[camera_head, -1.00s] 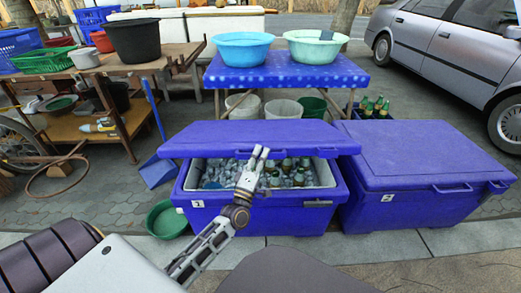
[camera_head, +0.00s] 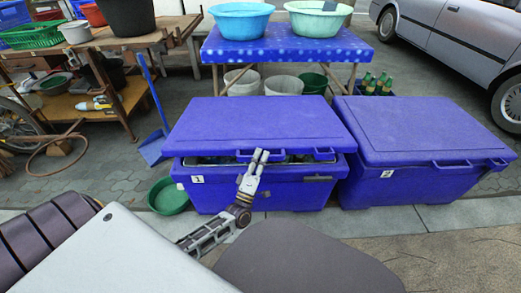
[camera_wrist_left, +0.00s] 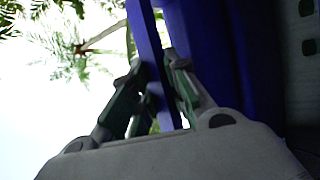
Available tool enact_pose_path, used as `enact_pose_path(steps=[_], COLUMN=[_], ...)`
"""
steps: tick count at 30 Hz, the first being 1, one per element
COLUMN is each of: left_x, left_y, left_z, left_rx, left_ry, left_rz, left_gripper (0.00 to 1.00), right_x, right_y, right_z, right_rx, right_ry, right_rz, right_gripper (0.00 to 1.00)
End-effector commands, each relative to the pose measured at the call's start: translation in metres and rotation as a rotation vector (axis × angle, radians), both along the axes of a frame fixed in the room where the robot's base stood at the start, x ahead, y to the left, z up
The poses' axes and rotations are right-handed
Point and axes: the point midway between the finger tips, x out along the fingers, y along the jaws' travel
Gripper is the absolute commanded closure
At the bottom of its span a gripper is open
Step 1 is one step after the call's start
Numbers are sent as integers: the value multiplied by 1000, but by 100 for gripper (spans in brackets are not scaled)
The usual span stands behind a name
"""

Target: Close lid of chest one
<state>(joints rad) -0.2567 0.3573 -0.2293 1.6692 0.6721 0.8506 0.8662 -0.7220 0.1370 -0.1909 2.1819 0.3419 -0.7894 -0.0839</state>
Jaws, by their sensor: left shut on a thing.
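Chest one (camera_head: 240,195) is a blue cooler with a white "1" label on its front left. Its blue lid (camera_head: 255,122) is lowered nearly onto the body, with a narrow dark gap along the front. Bottles inside are almost hidden. My left gripper (camera_head: 260,157) is at the front edge of the lid, near its middle. In the left wrist view the fingers (camera_wrist_left: 157,80) are shut on a blue strip, the lid's edge or handle (camera_wrist_left: 148,45). My right gripper is not in view.
Chest two (camera_head: 390,185), also blue and shut, stands close on the right. A green basin (camera_head: 168,197) lies on the ground at left, beside a blue dustpan (camera_head: 153,149). A blue table (camera_head: 285,45) with basins stands behind.

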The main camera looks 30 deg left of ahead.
Motion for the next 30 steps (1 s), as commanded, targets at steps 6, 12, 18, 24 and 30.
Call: enact_pose_path(steps=[6,12,18,24,30], left_x=[-6,-10,-12,-13,-14], left_y=[-7,-10,-11,-12,-12], left_z=[-29,-58,-81,-97,-107], left_rx=[-1,-1,-3,-2,-1], left_ry=[-6,-4,-4,-4,5], left_rz=[-7,-7,-7,-8,-7], left_gripper=[100,100,100,100,100], right_x=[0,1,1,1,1], right_y=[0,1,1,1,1], right_z=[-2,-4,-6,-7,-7], right_rx=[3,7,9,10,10], right_ry=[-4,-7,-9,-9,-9], right_rz=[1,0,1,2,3], right_gripper=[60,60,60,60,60])
